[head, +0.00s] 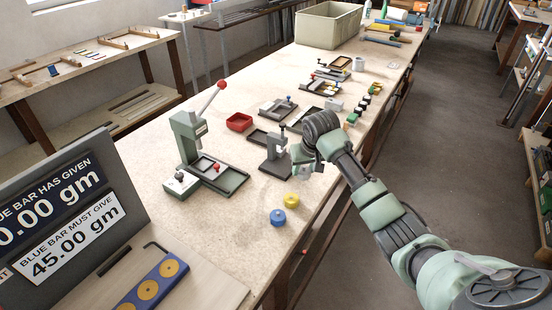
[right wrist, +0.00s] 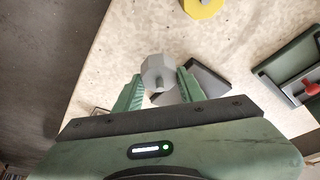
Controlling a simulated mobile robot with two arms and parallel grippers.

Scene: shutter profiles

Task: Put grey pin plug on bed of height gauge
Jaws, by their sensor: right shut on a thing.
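The grey pin plug (right wrist: 157,70) is between the green fingers of my right gripper (right wrist: 158,80), which is shut on it. In the head view my right gripper (head: 304,168) is just right of the dark grey height gauge (head: 276,154), and the plug is hard to make out there. The gauge stands upright on the bench. A dark grey plate (right wrist: 209,82), which looks like part of the gauge, shows beside and behind the right finger in the right wrist view; most of the gauge is hidden there. My left gripper is not in view.
A green press (head: 190,142) with a red-knobbed lever and tray stands left of the gauge. Yellow (head: 291,200) and blue (head: 278,216) plugs lie in front. A red bin (head: 239,122) and several dark trays sit behind. The bench's right edge is close to my arm.

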